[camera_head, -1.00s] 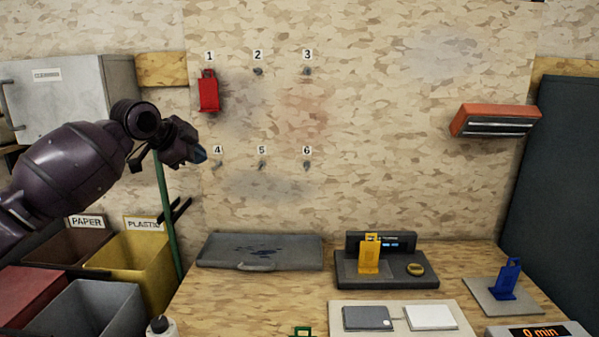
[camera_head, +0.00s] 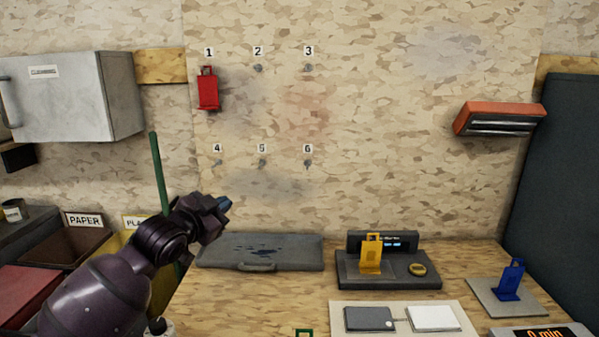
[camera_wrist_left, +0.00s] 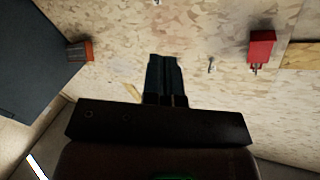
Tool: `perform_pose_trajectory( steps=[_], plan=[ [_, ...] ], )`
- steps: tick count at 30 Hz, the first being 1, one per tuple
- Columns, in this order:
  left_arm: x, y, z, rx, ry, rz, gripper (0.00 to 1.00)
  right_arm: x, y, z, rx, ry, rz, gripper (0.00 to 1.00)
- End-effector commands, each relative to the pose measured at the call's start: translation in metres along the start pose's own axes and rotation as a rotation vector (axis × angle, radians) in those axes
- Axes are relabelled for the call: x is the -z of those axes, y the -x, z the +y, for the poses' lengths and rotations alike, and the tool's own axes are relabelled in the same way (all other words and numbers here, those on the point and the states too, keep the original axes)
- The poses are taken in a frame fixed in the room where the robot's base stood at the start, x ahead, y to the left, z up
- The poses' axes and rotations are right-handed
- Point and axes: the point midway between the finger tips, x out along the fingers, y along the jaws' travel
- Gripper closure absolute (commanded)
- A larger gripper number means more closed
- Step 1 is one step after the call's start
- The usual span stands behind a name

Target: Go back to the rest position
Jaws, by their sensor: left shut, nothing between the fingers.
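My left gripper (camera_head: 224,203) is in the head view at the left end of the workbench, in front of the board's lower left part. Its fingers also show in the left wrist view (camera_wrist_left: 163,75), together, with nothing between them. A red tag (camera_head: 208,90) hangs on hook 1 of the board, above and apart from the gripper; it also shows in the left wrist view (camera_wrist_left: 262,47). A yellow tag (camera_head: 371,254) stands on a dark device and a blue tag (camera_head: 511,279) on a grey plate. My right gripper is not in view.
A dark tray (camera_head: 290,253) lies on the bench close to my left gripper. A grey cabinet (camera_head: 85,97) hangs at the left above bins, including the paper bin (camera_head: 70,244). A green pole (camera_head: 159,175) stands behind my arm. An orange lamp (camera_head: 500,119) is on the board's right.

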Motion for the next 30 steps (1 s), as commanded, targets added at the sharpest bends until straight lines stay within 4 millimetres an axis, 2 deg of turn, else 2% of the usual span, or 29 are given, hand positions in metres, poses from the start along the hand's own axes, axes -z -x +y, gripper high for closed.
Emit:
perform_pose_trajectory(
  steps=[1, 6, 20, 26, 30],
  plan=[
    [-0.018, 0.01, 0.016, 0.005, 0.036, -0.001, 1.0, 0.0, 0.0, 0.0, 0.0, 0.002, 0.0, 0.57],
    [-0.065, 0.043, 0.053, 0.04, 0.13, -0.009, 1.0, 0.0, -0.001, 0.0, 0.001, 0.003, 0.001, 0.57],
    [-0.179, 0.156, 0.138, 0.146, 0.315, -0.15, 1.0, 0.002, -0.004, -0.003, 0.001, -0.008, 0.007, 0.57],
    [-0.228, 0.22, 0.176, 0.188, 0.382, -0.275, 1.0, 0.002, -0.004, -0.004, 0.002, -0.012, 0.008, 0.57],
    [-0.261, 0.271, 0.207, 0.211, 0.446, -0.386, 1.0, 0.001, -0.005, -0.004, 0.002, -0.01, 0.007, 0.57]
  ],
)
